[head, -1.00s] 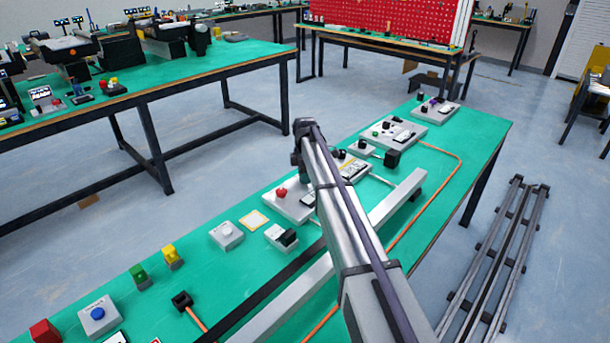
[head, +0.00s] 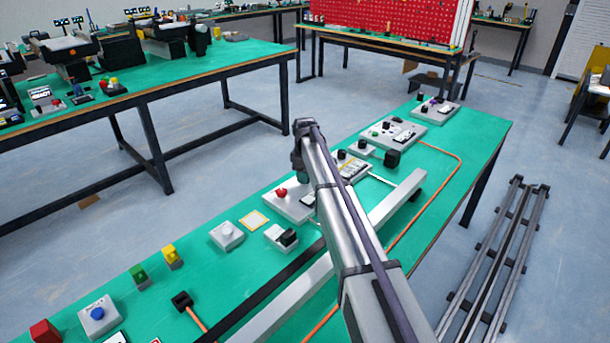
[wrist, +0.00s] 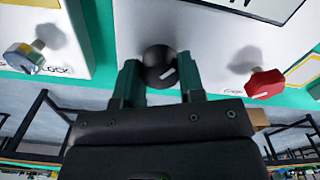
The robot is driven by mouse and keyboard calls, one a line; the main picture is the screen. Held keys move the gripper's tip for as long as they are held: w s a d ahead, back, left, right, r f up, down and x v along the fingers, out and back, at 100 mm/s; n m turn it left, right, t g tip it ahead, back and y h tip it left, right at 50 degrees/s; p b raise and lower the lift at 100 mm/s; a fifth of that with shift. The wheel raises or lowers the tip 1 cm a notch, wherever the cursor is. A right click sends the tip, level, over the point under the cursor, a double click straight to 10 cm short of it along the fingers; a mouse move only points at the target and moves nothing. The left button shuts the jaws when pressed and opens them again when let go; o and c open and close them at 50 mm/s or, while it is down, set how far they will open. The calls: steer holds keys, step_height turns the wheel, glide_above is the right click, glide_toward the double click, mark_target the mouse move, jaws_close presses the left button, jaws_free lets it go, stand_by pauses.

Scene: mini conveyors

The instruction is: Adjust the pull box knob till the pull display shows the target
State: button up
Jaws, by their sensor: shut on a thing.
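In the wrist view, a round black knob (wrist: 159,66) with a white pointer mark stands on a pale box face (wrist: 205,50). My gripper (wrist: 160,80) has its two green fingers on either side of the knob, closed on it. The pointer mark slants up toward the right. Part of a screen (wrist: 262,8) shows at the top edge of the box, but its reading is cut off. In the head view my arm hides the gripper and the knob.
A red knob (wrist: 265,83) sits right of the gripper, and a silver key-like switch (wrist: 24,57) on another box sits left. In the head view, several control boxes line the green bench (head: 200,285), with a metal rail (head: 395,200) along it.

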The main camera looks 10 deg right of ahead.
steer(key=m, duration=0.6)
steer(key=shift+m, duration=0.3)
steer(key=m, duration=1.2)
steer(key=shift+m, duration=0.3)
steer(key=m, duration=0.6)
steer(key=o, duration=0.9)
